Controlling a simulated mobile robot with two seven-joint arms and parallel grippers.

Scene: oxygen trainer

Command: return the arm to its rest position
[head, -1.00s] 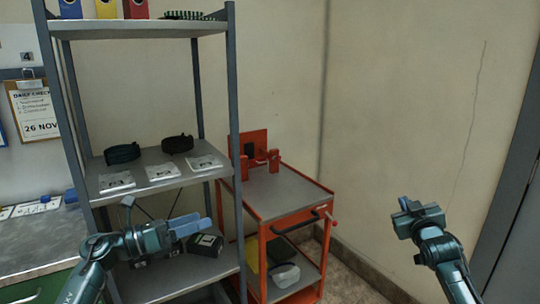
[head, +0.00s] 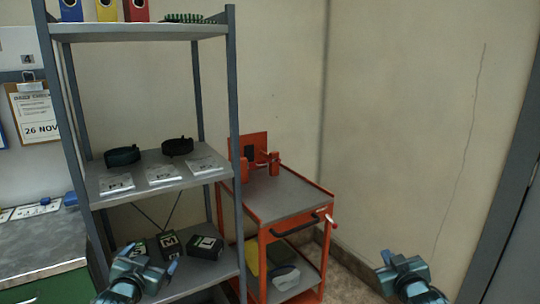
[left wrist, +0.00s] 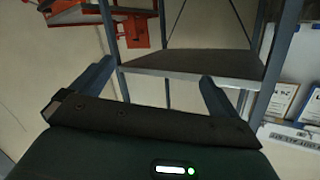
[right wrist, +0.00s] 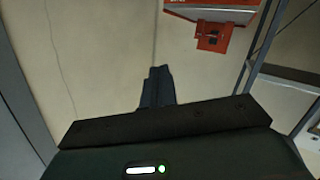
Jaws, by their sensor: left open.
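My left gripper (head: 150,260) is low in the head view, in front of the bottom visible shelf level of the grey rack. Its two fingers stand wide apart in the left wrist view (left wrist: 157,85), with nothing between them. My right gripper (head: 388,258) is low at the right of the head view, in front of the bare wall and right of the orange cart. In the right wrist view (right wrist: 155,86) its fingers are together with nothing seen between them. Most of both arms is out of the head view.
The grey rack (head: 233,120) holds black boxes (head: 205,246), clear packets (head: 162,174) and black rings (head: 177,146). The orange cart (head: 262,235) stands right of it. A workbench (head: 40,245) is at the left. Space before the right wall is clear.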

